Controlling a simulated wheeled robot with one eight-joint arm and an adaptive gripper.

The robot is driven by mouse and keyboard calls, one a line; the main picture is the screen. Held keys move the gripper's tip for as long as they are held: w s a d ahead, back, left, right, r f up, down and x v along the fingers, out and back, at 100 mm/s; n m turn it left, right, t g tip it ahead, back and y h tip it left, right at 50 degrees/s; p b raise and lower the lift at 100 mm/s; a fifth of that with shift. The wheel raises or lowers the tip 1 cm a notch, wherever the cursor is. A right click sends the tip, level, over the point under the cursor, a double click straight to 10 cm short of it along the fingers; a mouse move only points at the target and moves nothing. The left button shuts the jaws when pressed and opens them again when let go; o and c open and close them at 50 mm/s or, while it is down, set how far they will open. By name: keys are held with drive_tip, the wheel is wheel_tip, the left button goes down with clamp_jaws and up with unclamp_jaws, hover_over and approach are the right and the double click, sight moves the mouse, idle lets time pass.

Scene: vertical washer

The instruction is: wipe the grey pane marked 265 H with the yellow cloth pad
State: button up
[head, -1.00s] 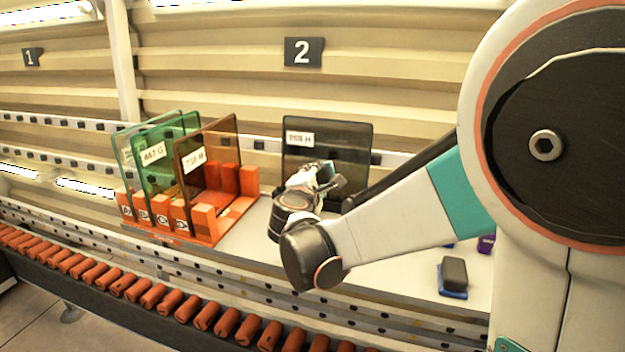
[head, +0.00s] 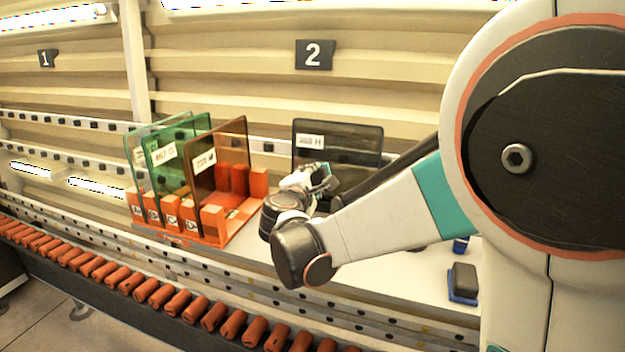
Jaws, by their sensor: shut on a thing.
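The grey pane (head: 350,145) stands upright at the back of the work surface, below the number 2 sign. Its white label (head: 311,141) ends in H, and the digits are too blurred to read. My gripper (head: 322,180) is in front of the pane's lower left part, and my forearm crosses in front of its lower right. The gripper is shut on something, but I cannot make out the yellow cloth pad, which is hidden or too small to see. I cannot tell whether the gripper or what it holds touches the pane.
An orange rack (head: 212,226) to the left holds a brown pane (head: 228,160) and green panes (head: 170,180) upright. A dark block on a blue base (head: 464,282) lies at the right of the surface (head: 400,285). Orange rollers (head: 220,325) run along the front.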

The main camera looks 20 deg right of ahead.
drive_tip(key=shift+a+p+v, duration=0.25)
drive_tip(key=shift+p+v, duration=0.05)
drive_tip(key=shift+v, duration=2.4)
drive_tip(key=shift+w, duration=0.1)
drive_tip(key=v, duration=0.3)
drive_tip(key=shift+a+f, duration=0.1)
drive_tip(key=shift+a, duration=0.05)
drive_tip(key=shift+w, duration=0.1)
